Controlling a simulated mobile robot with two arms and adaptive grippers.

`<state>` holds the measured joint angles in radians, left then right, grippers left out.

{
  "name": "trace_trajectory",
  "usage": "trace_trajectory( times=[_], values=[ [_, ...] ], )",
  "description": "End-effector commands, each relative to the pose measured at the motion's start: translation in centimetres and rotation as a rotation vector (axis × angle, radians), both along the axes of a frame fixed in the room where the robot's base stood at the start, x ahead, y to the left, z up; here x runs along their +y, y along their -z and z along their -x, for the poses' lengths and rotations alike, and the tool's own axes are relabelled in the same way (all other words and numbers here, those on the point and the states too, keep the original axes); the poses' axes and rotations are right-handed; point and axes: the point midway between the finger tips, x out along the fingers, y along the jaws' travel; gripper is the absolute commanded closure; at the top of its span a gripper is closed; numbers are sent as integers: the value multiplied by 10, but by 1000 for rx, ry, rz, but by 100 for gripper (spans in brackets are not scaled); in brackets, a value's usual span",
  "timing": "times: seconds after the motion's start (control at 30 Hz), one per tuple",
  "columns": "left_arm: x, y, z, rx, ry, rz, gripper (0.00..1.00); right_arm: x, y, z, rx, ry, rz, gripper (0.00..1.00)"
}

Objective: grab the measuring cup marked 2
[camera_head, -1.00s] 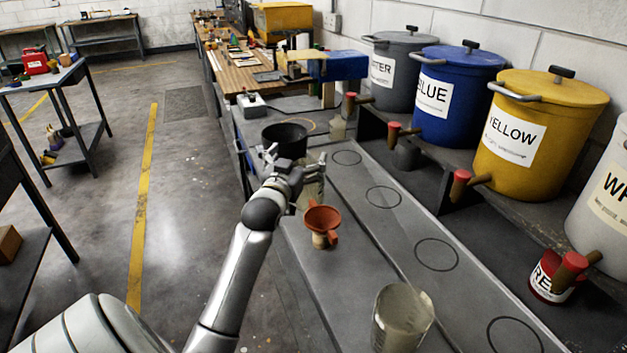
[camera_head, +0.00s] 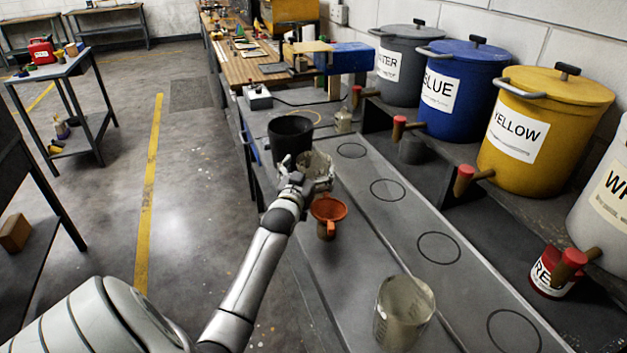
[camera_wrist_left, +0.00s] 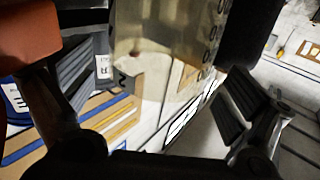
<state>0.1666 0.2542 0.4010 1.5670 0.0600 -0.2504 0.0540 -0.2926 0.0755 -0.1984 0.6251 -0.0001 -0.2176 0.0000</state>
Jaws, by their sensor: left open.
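A clear measuring cup (camera_head: 318,168) stands on the grey bench between the black pot and the orange funnel. My left gripper (camera_head: 300,184) is at its near left side and partly covers it. In the left wrist view the cup's clear wall (camera_wrist_left: 165,50) with a column of dark marks shows beyond and between the spread fingers of my left gripper (camera_wrist_left: 140,90). The gripper is open; contact cannot be told. A dark mark on the cup's left side may be a 2, but is not clear. A second clear measuring cup (camera_head: 403,313) stands at the front of the bench. My right gripper is not in view.
An orange funnel (camera_head: 328,210) stands close beside the gripper, and a black pot (camera_head: 290,137) just behind. Labelled grey, blue (camera_head: 460,90) and yellow (camera_head: 545,125) drums with red-ended taps line the right. A red can (camera_head: 550,275) is at the right.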

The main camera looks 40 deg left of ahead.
Motion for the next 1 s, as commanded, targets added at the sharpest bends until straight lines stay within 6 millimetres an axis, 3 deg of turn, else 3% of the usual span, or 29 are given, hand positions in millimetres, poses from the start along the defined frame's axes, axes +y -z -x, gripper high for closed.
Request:
trace_trajectory(
  times=[0.3, 0.63, 1.0],
  values=[
    [14, -1, -29, -1, 0, 0, 0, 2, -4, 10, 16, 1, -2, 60],
    [14, -1, -32, -1, 0, 0, 0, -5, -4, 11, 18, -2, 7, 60],
    [14, -1, -31, -1, 0, 0, 44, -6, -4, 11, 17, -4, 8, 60]
  ],
)
